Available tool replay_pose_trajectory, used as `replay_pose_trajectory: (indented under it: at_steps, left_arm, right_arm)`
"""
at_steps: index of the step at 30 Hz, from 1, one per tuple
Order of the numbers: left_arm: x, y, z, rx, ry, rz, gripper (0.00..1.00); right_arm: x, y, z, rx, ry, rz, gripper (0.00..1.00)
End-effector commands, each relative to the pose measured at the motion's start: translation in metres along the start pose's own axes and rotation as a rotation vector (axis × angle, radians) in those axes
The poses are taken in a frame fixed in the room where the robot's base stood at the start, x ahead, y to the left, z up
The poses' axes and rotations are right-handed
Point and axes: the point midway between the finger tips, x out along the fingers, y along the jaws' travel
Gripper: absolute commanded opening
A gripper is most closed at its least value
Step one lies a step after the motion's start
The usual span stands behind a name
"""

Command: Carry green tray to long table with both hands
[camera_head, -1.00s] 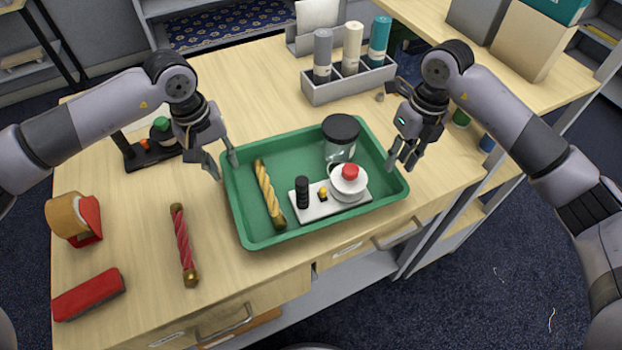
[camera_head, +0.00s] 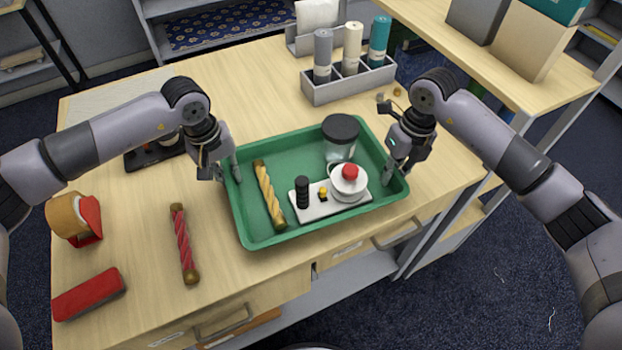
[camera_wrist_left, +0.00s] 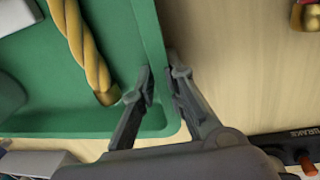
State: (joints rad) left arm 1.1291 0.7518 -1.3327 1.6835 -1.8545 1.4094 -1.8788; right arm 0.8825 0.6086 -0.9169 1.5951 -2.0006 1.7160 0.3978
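The green tray (camera_head: 258,236) sits flat on the wooden desk. My left gripper (camera_head: 231,174) is at its left rim, fingers drawn close with the wall between them. The left wrist view shows one finger inside and one outside the tray wall (camera_wrist_left: 152,30). My right gripper (camera_head: 390,178) is at the right rim, fingers close together around it; its contact is partly hidden. In the tray are a yellow twisted stick (camera_head: 267,193), a dark-lidded glass jar (camera_head: 340,140), and a white base (camera_head: 318,209) with a black cylinder and a red-topped white dish.
A red twisted stick (camera_head: 184,243), a tape roll (camera_head: 72,217) and a red box (camera_head: 88,295) lie left of the tray. A grey holder with rolls (camera_head: 345,85) stands behind. Another wooden table (camera_head: 470,45) with boxes is at the upper right.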

Motion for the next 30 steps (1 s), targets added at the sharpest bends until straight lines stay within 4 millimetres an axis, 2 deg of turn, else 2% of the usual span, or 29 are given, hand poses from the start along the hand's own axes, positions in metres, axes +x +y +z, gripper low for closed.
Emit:
replay_pose_trajectory:
  at_steps: [4, 30]
  left_arm:
    - [-0.0003, 0.0000, -0.0001, 0.000, 0.000, 0.000, 0.00]
    - [-0.0033, 0.0008, -0.0007, 0.000, 0.002, 0.002, 0.00]
  right_arm:
    - [-0.0002, -0.0001, 0.0001, 0.000, 0.000, 0.000, 0.00]
    - [-0.0033, 0.0001, 0.0006, 0.000, -0.002, 0.000, 0.00]
